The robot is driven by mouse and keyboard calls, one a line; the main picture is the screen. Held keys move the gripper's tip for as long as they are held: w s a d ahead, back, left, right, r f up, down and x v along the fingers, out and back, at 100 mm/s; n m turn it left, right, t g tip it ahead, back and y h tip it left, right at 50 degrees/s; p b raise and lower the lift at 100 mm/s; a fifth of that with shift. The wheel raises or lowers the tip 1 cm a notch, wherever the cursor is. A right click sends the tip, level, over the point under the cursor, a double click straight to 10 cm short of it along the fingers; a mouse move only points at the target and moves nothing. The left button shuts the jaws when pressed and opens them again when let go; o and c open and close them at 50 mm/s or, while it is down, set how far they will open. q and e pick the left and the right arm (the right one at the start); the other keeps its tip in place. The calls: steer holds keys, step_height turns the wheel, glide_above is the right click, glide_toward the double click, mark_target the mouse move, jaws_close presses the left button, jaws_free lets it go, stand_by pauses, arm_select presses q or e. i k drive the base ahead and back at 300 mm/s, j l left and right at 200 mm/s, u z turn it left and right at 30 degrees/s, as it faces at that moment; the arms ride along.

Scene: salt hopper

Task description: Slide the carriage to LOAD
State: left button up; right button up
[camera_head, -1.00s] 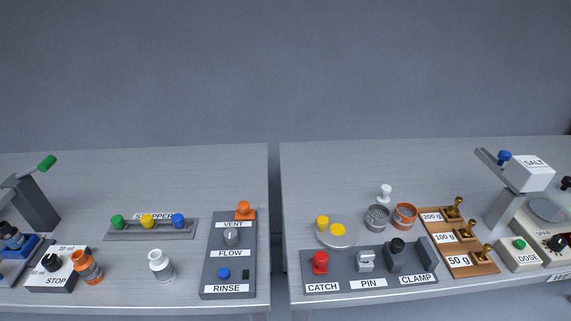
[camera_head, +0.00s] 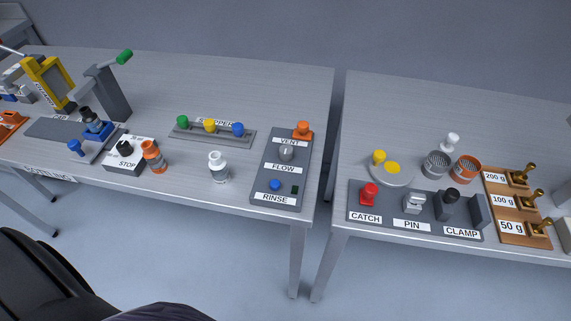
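A blue carriage (camera_head: 97,131) sits toward the right end of a dark grey track (camera_head: 57,128) on the left table. A dark-capped bottle (camera_head: 89,116) stands on it. A blue knob (camera_head: 75,147) shows at the front left of the carriage, by the table's front edge. A grey press stand (camera_head: 108,92) with a green-ended lever (camera_head: 124,57) rises behind the carriage. I cannot read a LOAD mark in this view. Neither of my grippers is in view.
A STOP block (camera_head: 130,155) and an orange bottle (camera_head: 153,156) stand right of the carriage. A yellow frame (camera_head: 48,82) stands behind the track's left end. A white bottle (camera_head: 218,166) and a VENT/FLOW/RINSE panel (camera_head: 278,172) are farther right. A gap separates the two tables.

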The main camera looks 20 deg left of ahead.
mark_target(86, 152)
steer(key=u, duration=2.2)
